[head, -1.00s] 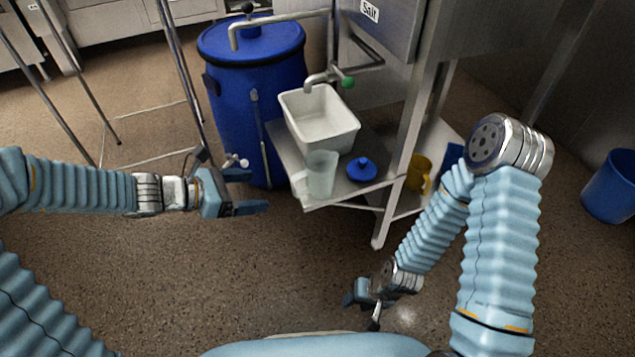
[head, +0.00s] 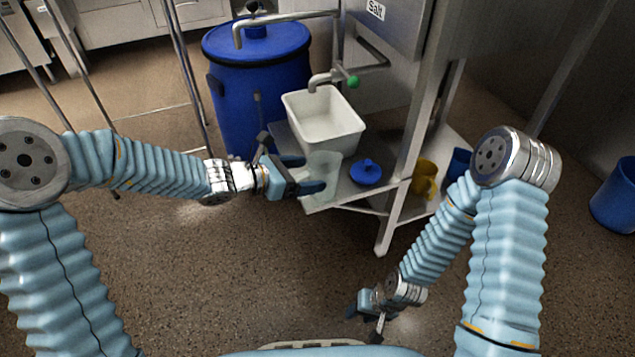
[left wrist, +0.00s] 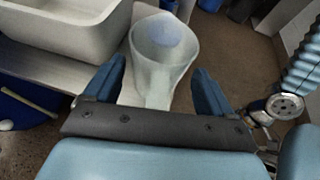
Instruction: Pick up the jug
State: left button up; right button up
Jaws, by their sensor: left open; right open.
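The translucent pale jug (head: 325,171) stands upright at the front left corner of the metal shelf, in front of the white basin. In the left wrist view the jug (left wrist: 163,50) shows its open top, with its handle toward me between my fingers. My left gripper (head: 315,174) is open at the jug's left side, one finger on each side of the handle; in the left wrist view the left gripper (left wrist: 160,85) is not closed on it. I cannot tell whether the fingers touch the jug. My right gripper (head: 361,309) is open and empty, low over the floor.
The white basin (head: 325,125) stands right behind the jug under a tap (head: 322,80). A blue lid (head: 365,172) lies to its right. A yellow jug (head: 423,178) is on the shelf below. A blue barrel (head: 250,90) stands at the left. The front floor is clear.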

pick_arm(q)
jog(key=c, duration=0.8)
jog(key=shift+r, duration=0.1)
